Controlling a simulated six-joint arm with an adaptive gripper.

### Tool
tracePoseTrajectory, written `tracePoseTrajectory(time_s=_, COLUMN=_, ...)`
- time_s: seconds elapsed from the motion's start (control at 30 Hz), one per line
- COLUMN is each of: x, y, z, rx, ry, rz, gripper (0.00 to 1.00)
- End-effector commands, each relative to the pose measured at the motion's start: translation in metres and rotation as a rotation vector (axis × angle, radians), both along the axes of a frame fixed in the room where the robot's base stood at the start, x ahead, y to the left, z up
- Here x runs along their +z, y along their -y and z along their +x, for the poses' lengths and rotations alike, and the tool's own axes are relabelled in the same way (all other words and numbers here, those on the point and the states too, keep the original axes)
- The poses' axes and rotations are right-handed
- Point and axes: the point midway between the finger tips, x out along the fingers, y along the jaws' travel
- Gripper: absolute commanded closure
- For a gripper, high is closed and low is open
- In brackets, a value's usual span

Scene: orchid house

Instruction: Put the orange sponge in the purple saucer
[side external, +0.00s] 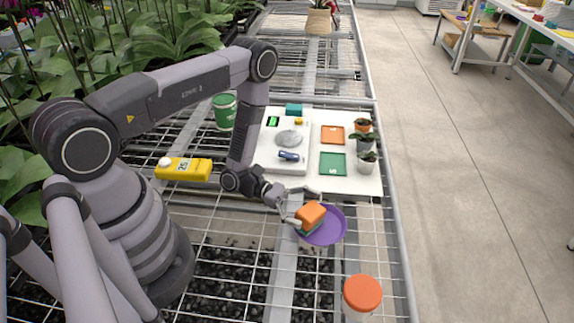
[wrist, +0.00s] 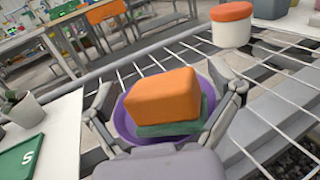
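The orange sponge (side external: 311,213), a block with a green underside, is at the left part of the purple saucer (side external: 335,232) in the side view. In the wrist view the sponge (wrist: 162,97) appears inside the saucer's round outline (wrist: 122,122), seeming to rest in it, slightly tilted. My gripper (wrist: 168,105) is open, with one finger on each side of the sponge; purple shows between the left finger and the sponge. In the side view my gripper (side external: 292,213) reaches in from the left. The sponge's lower contact is partly hidden.
A jar with an orange lid (side external: 362,293) stands in front of the saucer. A white board (side external: 349,183) with orange and green squares and small potted plants lies behind. The wire bench has gaps.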

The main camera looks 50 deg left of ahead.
Motion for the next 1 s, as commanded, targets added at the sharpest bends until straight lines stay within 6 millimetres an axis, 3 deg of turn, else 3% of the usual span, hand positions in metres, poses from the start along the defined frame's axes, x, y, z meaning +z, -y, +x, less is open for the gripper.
tracePoseTrajectory(time_s=0.33, x=-0.004, y=0.000, z=-0.001, rx=0.000, ry=-0.003, rz=0.000, gripper=0.00)
tracePoseTrajectory(time_s=0.5, x=0.009, y=0.000, z=-0.001, rx=0.000, ry=-0.003, rz=0.000, gripper=0.00)
tracePoseTrajectory(time_s=0.73, x=0.009, y=-0.047, z=-0.018, rx=0.010, ry=-0.004, rz=-0.002, gripper=0.00)
tracePoseTrajectory(time_s=1.0, x=0.063, y=-0.046, z=-0.020, rx=-0.001, ry=-0.002, rz=-0.001, gripper=0.00)
